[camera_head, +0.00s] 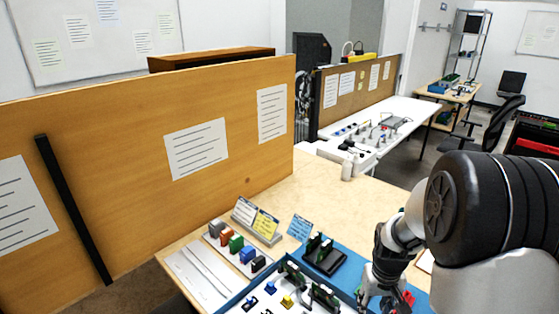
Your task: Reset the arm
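My arm comes in from the right, with a large dark joint and white links. My gripper (384,296) hangs at its end, pointing down over the blue work mat (347,272) near the bottom edge. Its fingertips are dark and partly cut off by the frame, so I cannot tell whether they are open or shut. A small red part (408,298) shows right beside the gripper; whether it is held is unclear.
A wooden partition (130,150) with paper sheets stands at the left. Several coloured blocks (236,243) sit in a row beside sign cards (254,219). A black holder (323,255) with green boards stands left of my gripper. The table's far part (325,195) is mostly clear.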

